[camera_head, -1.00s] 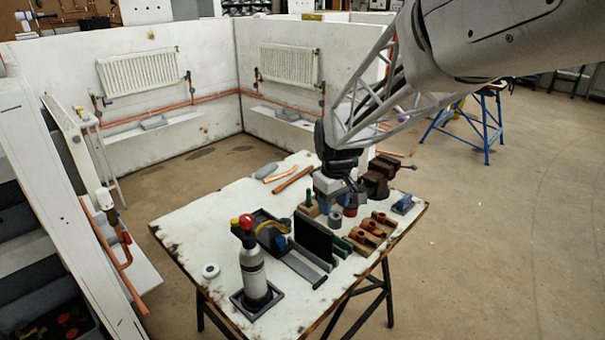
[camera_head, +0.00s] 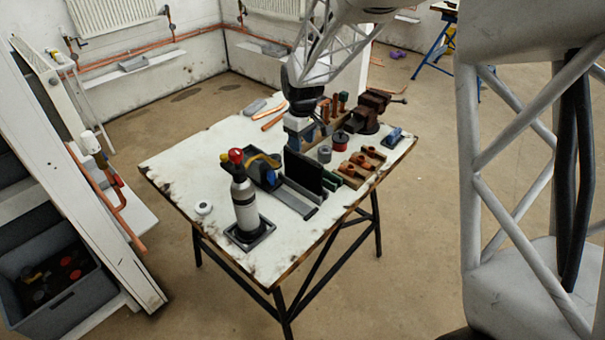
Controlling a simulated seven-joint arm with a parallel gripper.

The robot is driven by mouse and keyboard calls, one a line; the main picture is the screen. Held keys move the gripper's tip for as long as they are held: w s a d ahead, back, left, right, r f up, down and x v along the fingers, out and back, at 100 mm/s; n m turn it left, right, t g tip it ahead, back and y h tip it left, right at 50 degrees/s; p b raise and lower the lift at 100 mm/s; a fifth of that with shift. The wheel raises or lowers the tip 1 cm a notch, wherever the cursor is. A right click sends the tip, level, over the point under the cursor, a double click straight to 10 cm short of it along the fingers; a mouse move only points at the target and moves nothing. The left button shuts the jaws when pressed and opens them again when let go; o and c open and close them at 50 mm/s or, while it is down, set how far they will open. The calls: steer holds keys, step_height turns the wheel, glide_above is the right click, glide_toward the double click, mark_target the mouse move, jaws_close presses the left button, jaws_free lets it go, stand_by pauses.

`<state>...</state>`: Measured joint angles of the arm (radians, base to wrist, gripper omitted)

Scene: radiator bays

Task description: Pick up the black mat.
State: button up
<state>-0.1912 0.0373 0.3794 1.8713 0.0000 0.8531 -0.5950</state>
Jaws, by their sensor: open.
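The black mat (camera_head: 304,171) appears as a dark, flat panel standing upright on the white worktable (camera_head: 190,160), beside a grey slotted holder (camera_head: 299,192). My gripper (camera_head: 294,143) points down just behind the top of the mat, at its upper left. Its jaws are open, but the fingertips are small and partly hidden, and I cannot tell whether they touch the mat.
A grey bottle with a red top (camera_head: 244,197) stands at the front left in a black tray. A dark bin (camera_head: 263,165) is left of the mat. Wooden blocks (camera_head: 360,163), a red spool (camera_head: 340,141) and a vise (camera_head: 370,112) are on the right.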

mark_target(303, 156)
steer(key=shift+f, duration=1.2)
steer(key=shift+f, duration=2.6)
jaws_close()
